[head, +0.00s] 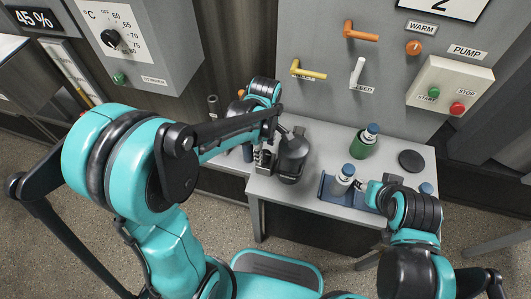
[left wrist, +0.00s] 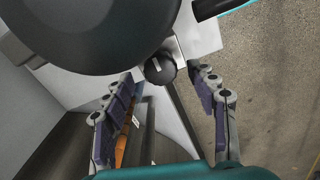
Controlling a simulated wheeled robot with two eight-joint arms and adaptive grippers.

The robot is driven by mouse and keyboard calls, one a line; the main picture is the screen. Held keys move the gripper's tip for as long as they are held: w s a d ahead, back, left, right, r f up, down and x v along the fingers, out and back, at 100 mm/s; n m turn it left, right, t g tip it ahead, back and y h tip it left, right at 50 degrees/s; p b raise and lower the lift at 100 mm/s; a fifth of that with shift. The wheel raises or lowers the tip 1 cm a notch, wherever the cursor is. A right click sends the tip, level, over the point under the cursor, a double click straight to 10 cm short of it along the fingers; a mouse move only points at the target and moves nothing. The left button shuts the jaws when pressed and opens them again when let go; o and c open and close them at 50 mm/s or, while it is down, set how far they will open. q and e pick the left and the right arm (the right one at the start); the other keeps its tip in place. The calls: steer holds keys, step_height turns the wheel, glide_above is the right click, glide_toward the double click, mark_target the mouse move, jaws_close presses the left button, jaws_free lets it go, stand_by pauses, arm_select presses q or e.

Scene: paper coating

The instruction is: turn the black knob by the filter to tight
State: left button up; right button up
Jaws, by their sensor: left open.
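The black knob (left wrist: 160,69) shows in the left wrist view, round with a small pale mark, on a silver fitting beside the big dark grey filter body (left wrist: 90,30). My left gripper (left wrist: 162,84) is open, its two fingers apart with the knob between and just beyond the tips; I see no contact. In the head view the filter (head: 293,152) stands on the grey table, with my left gripper (head: 264,158) at its left side; the knob is hidden there. My right gripper (head: 372,190) is by a blue-capped bottle (head: 344,178); its fingers are too small to judge.
The grey table (head: 322,140) also holds a green bottle (head: 363,145) and a black disc (head: 411,160). Behind it, a panel carries orange (head: 362,33), yellow (head: 308,73) and white (head: 357,72) levers and a pump box (head: 450,85). A temperature box (head: 140,45) hangs at upper left.

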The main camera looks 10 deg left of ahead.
arm_select(q)
step_height(320, 180, down, 2)
steer(key=shift+f, duration=0.1)
steer(key=c, duration=1.2)
steer(key=shift+o, duration=0.2)
